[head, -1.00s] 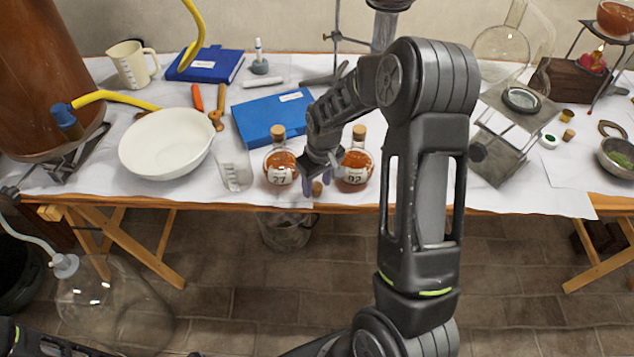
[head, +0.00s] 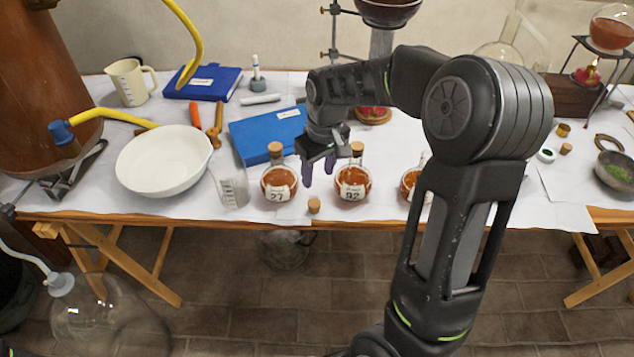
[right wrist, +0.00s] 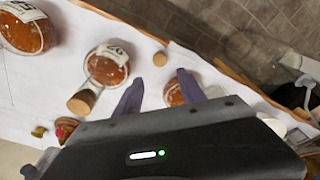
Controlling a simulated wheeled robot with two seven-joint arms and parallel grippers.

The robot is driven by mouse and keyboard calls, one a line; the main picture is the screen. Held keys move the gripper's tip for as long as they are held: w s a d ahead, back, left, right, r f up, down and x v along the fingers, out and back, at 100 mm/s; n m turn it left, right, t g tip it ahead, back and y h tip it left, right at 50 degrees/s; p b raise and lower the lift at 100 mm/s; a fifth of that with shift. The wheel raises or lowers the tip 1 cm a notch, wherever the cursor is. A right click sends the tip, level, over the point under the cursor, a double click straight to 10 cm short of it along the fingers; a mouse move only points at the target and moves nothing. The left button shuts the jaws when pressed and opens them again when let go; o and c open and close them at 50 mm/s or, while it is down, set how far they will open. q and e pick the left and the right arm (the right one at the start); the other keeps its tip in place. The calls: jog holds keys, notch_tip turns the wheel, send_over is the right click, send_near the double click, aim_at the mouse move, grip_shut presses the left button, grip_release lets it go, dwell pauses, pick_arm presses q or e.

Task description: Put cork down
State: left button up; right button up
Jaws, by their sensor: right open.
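The loose cork (head: 314,205) stands on the white table covering near the front edge, in front of and between two stoppered flasks. It also shows in the right wrist view (right wrist: 160,59), beyond my fingertips. My right gripper (head: 319,172) is open and empty, raised above the cork and apart from it, between the flasks. Its two purple-grey fingers are spread in the right wrist view (right wrist: 160,88). My left gripper is not in view.
Flask 27 (head: 279,185) is left of the cork and flask 92 (head: 353,183) right, both with orange contents. A third flask (head: 410,184) is partly behind my arm. A glass beaker (head: 232,190) and white bowl (head: 165,160) stand left. The table's front edge is close.

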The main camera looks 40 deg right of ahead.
jog(key=shift+r, duration=0.2)
dwell(0.6)
jog(key=s+a+f+y, duration=0.1)
jog(key=s+a+f, duration=0.1)
jog(key=a+f, duration=0.75)
jog(key=s+a+f+y, duration=0.2)
jog(key=s+a+f, duration=0.1)
jog(key=a+f, duration=0.65)
jog(key=s+a+f+m, duration=0.1)
jog(key=s+a+f, duration=0.4)
jog(key=s, duration=0.2)
jog(key=s+a+f+m+y, duration=0.1)
jog(key=s+a+f, duration=0.4)
jog(key=s, duration=0.2)
jog(key=shift+s+a+g, duration=0.25)
jog(key=shift+a+g, duration=0.1)
jog(key=shift+g, duration=0.05)
jog(key=shift+c, duration=0.2)
